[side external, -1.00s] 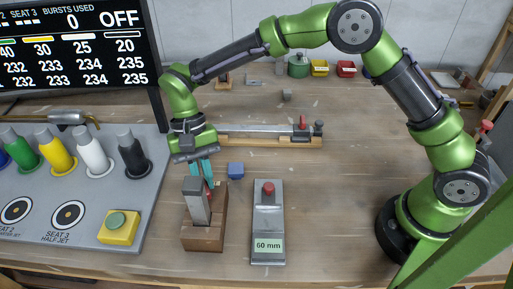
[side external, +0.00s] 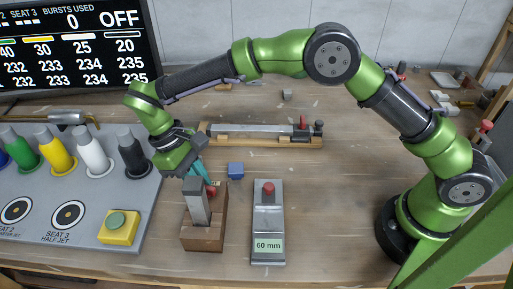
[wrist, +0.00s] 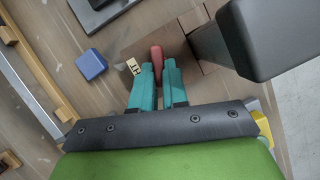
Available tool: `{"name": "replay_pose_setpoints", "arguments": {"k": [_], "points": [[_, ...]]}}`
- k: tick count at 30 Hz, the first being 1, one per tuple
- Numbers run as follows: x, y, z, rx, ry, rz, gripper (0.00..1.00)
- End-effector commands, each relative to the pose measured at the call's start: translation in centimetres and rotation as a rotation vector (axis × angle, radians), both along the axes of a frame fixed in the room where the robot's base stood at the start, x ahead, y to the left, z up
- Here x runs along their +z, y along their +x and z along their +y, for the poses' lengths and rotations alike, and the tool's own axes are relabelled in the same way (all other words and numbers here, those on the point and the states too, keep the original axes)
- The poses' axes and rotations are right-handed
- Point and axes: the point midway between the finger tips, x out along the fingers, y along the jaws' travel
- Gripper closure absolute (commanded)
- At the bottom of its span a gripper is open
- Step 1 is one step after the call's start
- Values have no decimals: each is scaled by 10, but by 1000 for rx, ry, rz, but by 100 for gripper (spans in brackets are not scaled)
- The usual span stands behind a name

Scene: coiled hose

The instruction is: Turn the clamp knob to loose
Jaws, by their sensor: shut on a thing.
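The clamp's red knob (wrist: 157,58) shows in the wrist view between the teal fingertips of my gripper (wrist: 157,72), which is shut on it. A small pale label with dark letters, partly hidden, lies just left of the knob. The clamp is a wooden block (side external: 222,218) with a grey metal piece (side external: 194,205) on its front. In the side view my gripper (side external: 203,176) reaches down to the block's top at a tilt, and only a bit of red shows there.
A blue cube (side external: 236,170) sits just right of the block. A grey plate marked 60 mm (side external: 268,225) with a red knob lies further right. Behind is a wooden rail fixture (side external: 262,142). A panel with coloured bottles (side external: 60,155) stands left. The right middle of the table is clear.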

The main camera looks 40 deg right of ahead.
Motion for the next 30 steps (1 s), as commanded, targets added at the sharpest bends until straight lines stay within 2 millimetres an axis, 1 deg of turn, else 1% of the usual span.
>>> {"name": "replay_pose_setpoints", "arguments": {"k": [9,21,22,26,27,30], "points": [[1,2,1,77,3,-9,100],[1,2,1,83,4,-10,100],[1,2,1,83,4,-10,85],[1,2,1,82,3,-8,65],[1,1,1,82,3,-7,61],[0,1,1,80,3,-5,61]]}}
